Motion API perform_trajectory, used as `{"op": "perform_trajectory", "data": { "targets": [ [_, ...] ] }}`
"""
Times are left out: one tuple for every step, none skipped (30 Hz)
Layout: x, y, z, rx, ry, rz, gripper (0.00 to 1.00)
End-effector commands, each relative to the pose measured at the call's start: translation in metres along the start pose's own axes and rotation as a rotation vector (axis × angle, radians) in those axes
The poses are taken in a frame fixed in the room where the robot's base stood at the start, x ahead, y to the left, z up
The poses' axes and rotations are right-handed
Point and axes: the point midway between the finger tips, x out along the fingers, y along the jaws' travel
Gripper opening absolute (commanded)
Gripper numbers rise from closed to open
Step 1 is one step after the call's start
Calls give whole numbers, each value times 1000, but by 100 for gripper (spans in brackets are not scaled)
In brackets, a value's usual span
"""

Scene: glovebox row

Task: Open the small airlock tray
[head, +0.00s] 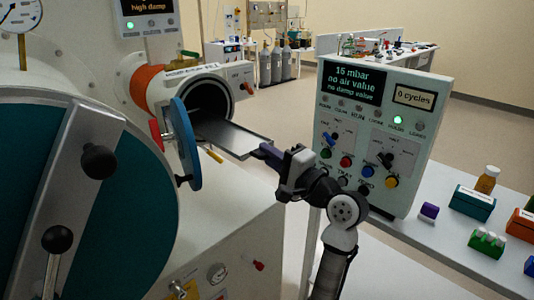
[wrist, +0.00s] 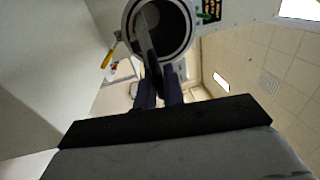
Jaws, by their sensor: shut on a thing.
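The small airlock (head: 205,103) is a white tube with a dark round opening, and its blue door (head: 183,143) stands swung open to the left. The flat grey tray (head: 232,137) sticks out of the opening toward the right. My gripper (head: 262,152) is at the tray's outer end, shut on it. In the wrist view the airlock opening (wrist: 162,28) is at the top, and the tray (wrist: 150,52) runs from it down to my gripper (wrist: 158,92). The fingers hide the tray's outer end, and its inner end is lost in the dark tube.
A control panel (head: 418,150) stands just right of my gripper, reading "15 mbar". The large teal airlock door (head: 70,215) with black knobs fills the left. Boxes such as a teal one (head: 472,204) lie on the right bench. The floor (head: 290,110) behind the tray is clear.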

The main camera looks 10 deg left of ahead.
Motion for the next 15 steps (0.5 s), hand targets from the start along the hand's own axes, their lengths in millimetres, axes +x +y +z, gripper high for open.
{"op": "perform_trajectory", "data": {
  "targets": [
    [0,0,0,1,-1,1,0],
    [0,0,0,1,-1,1,0],
    [0,0,0,1,-1,1,14],
    [0,0,0,1,-1,1,18],
    [0,0,0,1,-1,1,22],
    [0,0,0,1,-1,1,26],
    [0,0,0,1,-1,1,26],
    [0,0,0,1,-1,0,26],
    [0,0,0,0,-1,0,26],
    [0,0,0,0,-1,0,26],
    [0,0,0,0,-1,0,26],
    [0,0,0,0,-1,0,26],
    [0,0,0,0,0,0,26],
    [0,0,0,0,0,0,26],
    [-1,0,0,0,0,0,26]
  ]
}}
